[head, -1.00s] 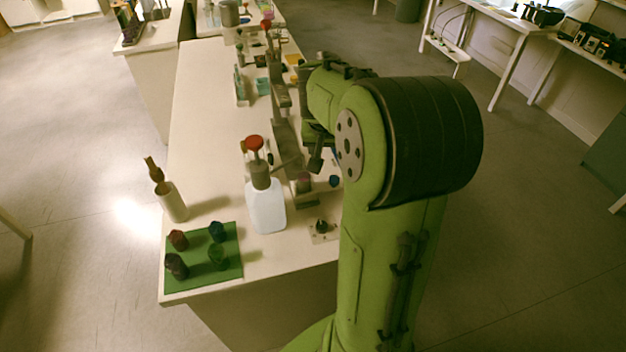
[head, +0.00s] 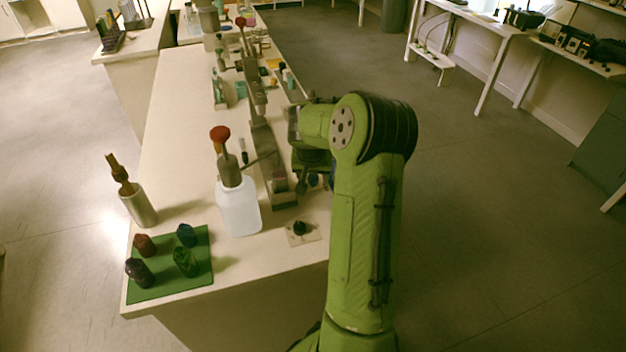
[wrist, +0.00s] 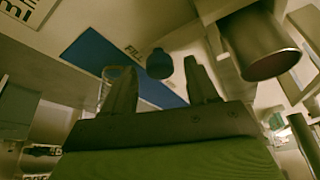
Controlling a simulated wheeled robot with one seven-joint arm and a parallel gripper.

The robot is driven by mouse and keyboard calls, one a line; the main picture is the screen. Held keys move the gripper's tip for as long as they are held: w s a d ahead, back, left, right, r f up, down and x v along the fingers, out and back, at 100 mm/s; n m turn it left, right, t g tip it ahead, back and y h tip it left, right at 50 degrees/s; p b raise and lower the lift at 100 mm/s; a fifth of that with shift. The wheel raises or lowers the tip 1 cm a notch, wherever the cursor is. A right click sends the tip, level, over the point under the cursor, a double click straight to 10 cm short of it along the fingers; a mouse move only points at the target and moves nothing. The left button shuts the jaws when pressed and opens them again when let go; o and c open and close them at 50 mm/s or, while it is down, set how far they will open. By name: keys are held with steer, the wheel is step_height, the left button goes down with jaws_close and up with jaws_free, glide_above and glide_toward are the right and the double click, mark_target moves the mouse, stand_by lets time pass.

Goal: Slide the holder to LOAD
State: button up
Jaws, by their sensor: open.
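My gripper (wrist: 160,70) has its two dark fingers apart in the wrist view. A dark blue rounded knob (wrist: 158,63) shows between the fingertips, and I cannot tell whether they touch it. A metal cup (wrist: 265,45) hangs in at the upper right, beside the right finger. I cannot tell whether the cup or the knob belongs to the holder. In the head view a long grey rail (head: 262,140) runs along the table. My gripper is mostly hidden there by my arm, right of the rail's near end. No LOAD mark is readable.
A small knobbed plate (head: 303,232) sits at the front edge.

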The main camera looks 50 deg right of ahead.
steer(key=shift+d+f, duration=0.1)
steer(key=shift+f, duration=0.2)
steer(key=shift+c, duration=0.3)
jaws_close()
steer(key=shift+w, duration=0.1)
steer(key=w+d+p, duration=0.1)
steer(key=w+p, duration=0.1)
steer(key=w, duration=0.1)
steer(key=w+d+p, duration=0.2)
steer(key=w, duration=0.1)
steer(key=w+d+p, duration=0.2)
steer(key=w, duration=0.1)
steer(key=shift+r+p, duration=0.15)
steer(key=shift+p, duration=0.15)
steer(key=shift+w+d, duration=0.15)
steer(key=shift+w, duration=0.15)
